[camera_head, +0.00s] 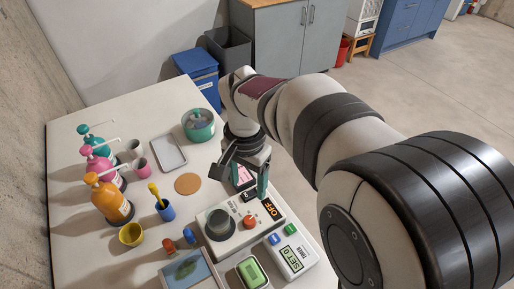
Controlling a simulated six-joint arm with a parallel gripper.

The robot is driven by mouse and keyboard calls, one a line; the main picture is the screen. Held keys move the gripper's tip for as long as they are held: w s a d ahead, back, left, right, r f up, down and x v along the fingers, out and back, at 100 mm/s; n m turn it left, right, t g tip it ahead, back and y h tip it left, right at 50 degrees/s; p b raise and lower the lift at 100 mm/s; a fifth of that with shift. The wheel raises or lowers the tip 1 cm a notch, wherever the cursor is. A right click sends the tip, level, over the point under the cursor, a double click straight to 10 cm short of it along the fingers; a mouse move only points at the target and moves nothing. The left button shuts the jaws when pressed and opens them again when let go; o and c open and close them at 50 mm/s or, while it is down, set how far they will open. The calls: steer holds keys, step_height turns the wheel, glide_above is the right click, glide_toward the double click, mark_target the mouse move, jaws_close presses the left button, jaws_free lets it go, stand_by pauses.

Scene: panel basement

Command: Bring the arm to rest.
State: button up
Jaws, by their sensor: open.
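My arm reaches in from the right over the white table (90,255). My gripper (243,184) is open and empty, pointing down above the far end of a white control box (240,240). The box has a dark round knob (218,223), an orange knob (250,221) and a black sign reading OFF (269,209). A pink and white label shows between the fingers. I cannot tell whether the fingertips touch the box.
Beside the box are a timer (297,262) reading SET 0 and a green block (251,272) in a dish. Pump bottles (108,198), cups, a metal tray (169,153), a cork disc (188,184) and a teal pot (198,127) stand left. Bins (197,70) stand beyond the table.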

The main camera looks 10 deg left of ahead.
stand_by(0.4)
steer(key=s+d+r+m+y, duration=0.1)
steer(key=s+d+r, duration=0.3)
steer(key=s+d, duration=0.7)
steer(key=s+d+f, duration=0.2)
steer(key=s+d, duration=0.4)
steer(key=s, duration=0.1)
steer(key=shift+s+f+m+y, duration=0.25)
steer(key=shift+f+m+y, duration=0.05)
steer(key=shift+m+y, duration=0.1)
